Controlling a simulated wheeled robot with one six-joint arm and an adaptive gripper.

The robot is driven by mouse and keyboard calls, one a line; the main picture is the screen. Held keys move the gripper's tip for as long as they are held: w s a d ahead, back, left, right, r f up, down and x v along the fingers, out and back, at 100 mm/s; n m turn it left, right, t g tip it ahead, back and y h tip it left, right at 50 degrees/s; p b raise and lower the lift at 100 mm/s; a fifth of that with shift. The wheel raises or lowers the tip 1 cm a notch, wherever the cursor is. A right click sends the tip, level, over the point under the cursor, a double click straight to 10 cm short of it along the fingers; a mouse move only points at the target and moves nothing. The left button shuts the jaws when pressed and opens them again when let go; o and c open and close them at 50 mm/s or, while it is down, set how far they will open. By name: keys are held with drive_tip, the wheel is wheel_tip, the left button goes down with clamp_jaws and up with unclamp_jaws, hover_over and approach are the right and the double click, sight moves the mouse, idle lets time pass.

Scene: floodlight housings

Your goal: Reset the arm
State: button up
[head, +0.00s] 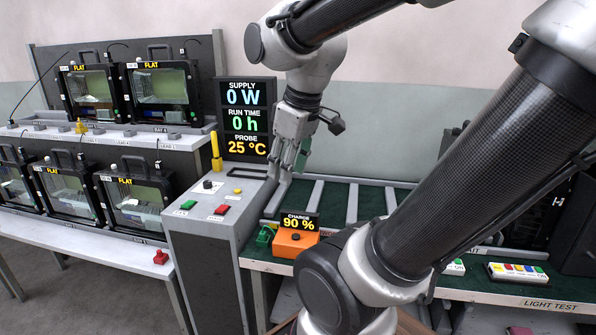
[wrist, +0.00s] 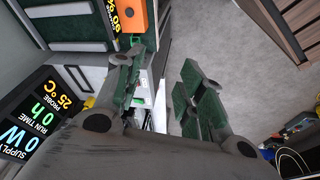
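My arm reaches in from the right of the head view, bends at the top and comes down to my gripper (head: 293,165). My gripper hangs fingers down beside the display panel (head: 245,119), near the back of the grey control cabinet (head: 222,203) and the green bench top (head: 335,200). In the wrist view my gripper (wrist: 168,75) has its two green-padded fingers apart, with nothing between them. Whether the fingertips touch anything is not clear.
An orange charger box (head: 295,241) reading 90 % stands on the bench below my gripper. A yellow post (head: 216,152) rises from the cabinet. Floodlight housings (head: 163,92) fill two shelves at left. A colored-button strip (head: 517,272) lies at right.

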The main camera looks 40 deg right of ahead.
drive_tip(key=s+m, duration=0.3)
drive_tip(key=m, duration=0.1)
drive_tip(key=shift+s+a+t, duration=0.15)
drive_tip(key=shift+s+t, duration=0.25)
idle(0.9)
